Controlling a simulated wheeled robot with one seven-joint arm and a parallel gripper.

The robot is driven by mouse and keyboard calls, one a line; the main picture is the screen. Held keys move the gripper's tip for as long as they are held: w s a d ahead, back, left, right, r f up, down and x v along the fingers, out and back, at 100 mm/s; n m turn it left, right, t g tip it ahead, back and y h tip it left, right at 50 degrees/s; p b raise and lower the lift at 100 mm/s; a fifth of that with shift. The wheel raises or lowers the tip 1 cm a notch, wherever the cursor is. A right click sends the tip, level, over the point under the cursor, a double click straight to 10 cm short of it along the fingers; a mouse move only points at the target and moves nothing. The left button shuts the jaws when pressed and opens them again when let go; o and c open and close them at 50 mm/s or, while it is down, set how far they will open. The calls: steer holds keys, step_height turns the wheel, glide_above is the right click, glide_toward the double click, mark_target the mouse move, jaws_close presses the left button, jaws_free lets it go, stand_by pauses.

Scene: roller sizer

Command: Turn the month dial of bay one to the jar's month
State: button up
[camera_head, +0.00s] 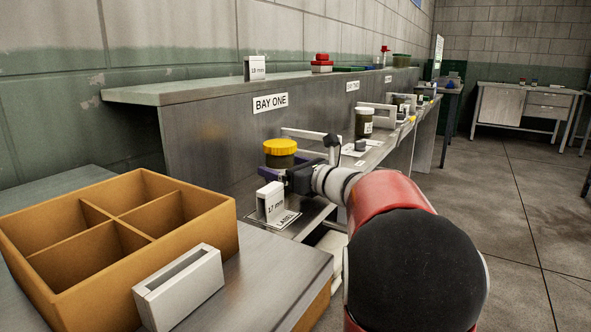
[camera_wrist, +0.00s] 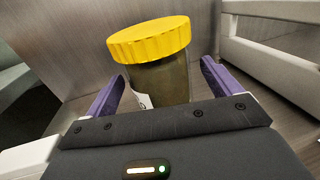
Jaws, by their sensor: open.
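A jar with a yellow ribbed lid and dark contents (camera_head: 280,149) stands in bay one, below the BAY ONE sign (camera_head: 270,103). It also shows large in the wrist view (camera_wrist: 158,68). My gripper (camera_head: 284,166) has its purple fingers apart; in the wrist view (camera_wrist: 160,88) one finger is on each side of the jar, with gaps visible beside it. A bit of white label (camera_wrist: 144,101) shows low on the jar, but its month cannot be read. I cannot make out a month dial in either view.
A white 17 mm block (camera_head: 270,203) and a LABEL plate (camera_head: 286,219) lie in front of bay one. An orange divided box (camera_head: 190,262) and a white slotted block (camera_head: 180,288) are nearer left. A pale rail (camera_wrist: 272,65) runs right of the jar.

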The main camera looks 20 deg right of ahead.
steer(key=shift+x, duration=1.45)
steer(key=shift+c, duration=0.3)
steer(key=c, duration=1.2)
steer(key=o, duration=0.9)
steer(key=m+t+h, duration=0.1)
steer(key=m+h, duration=0.1)
steer(key=h, duration=0.1)
steer(key=shift+a, duration=0.1)
steer(key=shift+d+m+h, duration=0.3)
steer(key=shift+m+h, duration=0.4)
steer(key=shift+h, duration=0.4)
